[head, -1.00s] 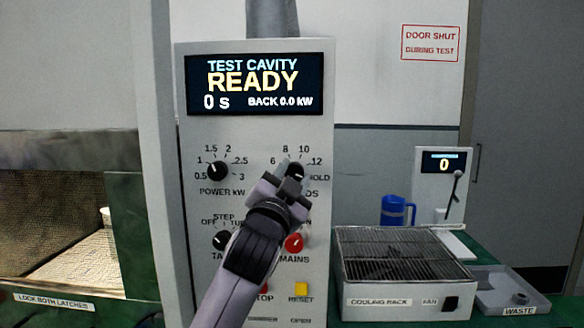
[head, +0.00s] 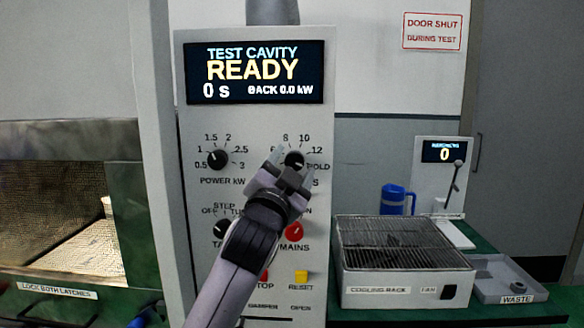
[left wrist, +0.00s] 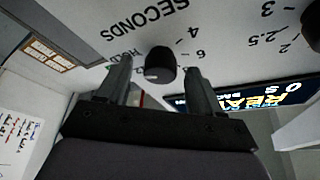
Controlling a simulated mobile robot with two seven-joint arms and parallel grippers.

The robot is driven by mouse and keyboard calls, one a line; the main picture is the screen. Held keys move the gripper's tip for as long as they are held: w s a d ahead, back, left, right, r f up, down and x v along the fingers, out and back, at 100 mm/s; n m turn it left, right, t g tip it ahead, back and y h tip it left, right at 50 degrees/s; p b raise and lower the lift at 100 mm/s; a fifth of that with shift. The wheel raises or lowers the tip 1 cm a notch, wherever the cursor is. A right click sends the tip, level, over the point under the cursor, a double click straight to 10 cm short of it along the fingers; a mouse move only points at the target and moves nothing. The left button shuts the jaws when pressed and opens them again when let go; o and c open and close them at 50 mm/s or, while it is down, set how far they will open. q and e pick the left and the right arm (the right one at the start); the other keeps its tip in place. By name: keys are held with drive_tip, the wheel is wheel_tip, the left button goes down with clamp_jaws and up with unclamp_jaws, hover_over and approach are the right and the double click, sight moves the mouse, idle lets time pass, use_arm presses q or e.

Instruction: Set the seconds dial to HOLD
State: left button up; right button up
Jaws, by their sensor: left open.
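The seconds dial (head: 294,160) is a small black round knob on the grey control panel, with numbers around it and HOLD at its right. It also shows in the left wrist view (left wrist: 160,63), just ahead of and between the fingertips. I cannot tell exactly where its pointer stands. My left gripper (head: 293,165) is open and empty in front of the panel, with one finger on each side of the dial. I cannot tell whether the fingers touch it. My forearm and gripper hide part of the SECONDS label. My right gripper is not in view.
The power dial (head: 218,160) is left of the seconds dial. Below are the tap dial (head: 222,230), red mains knob (head: 293,230) and yellow reset button (head: 301,276). The display (head: 256,72) reads READY, 0 s. A cooling rack (head: 400,245) stands to the right.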

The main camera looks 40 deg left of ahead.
use_arm(q)
drive_tip(key=b+v, duration=0.1)
drive_tip(key=v, duration=0.5)
drive_tip(key=shift+s, duration=0.35)
drive_tip(key=shift+d+f, duration=0.1)
drive_tip(key=shift+f, duration=0.05)
drive_tip(key=s+d+f+g+h, duration=0.1)
drive_tip(key=d+f+g+h, duration=0.25)
drive_tip(key=f, duration=1.25)
drive_tip(key=s+d+f+g+h, duration=0.1)
drive_tip(key=d+f+g+h, duration=0.2)
drive_tip(key=f, duration=1.2)
drive_tip(key=s+d+f+n+g+h, duration=0.1)
drive_tip(key=s+d+f+g, duration=0.1)
drive_tip(key=s+f, duration=0.6)
drive_tip(key=s+d+f+n+g+h, duration=0.1)
drive_tip(key=s+d+f, duration=0.3)
drive_tip(key=s+f, duration=0.5)
wheel_tip(320, 180, down, 3)
drive_tip(key=shift+r+g, duration=0.1)
drive_tip(key=shift+g, duration=0.25)
drive_tip(key=shift+a, duration=0.1)
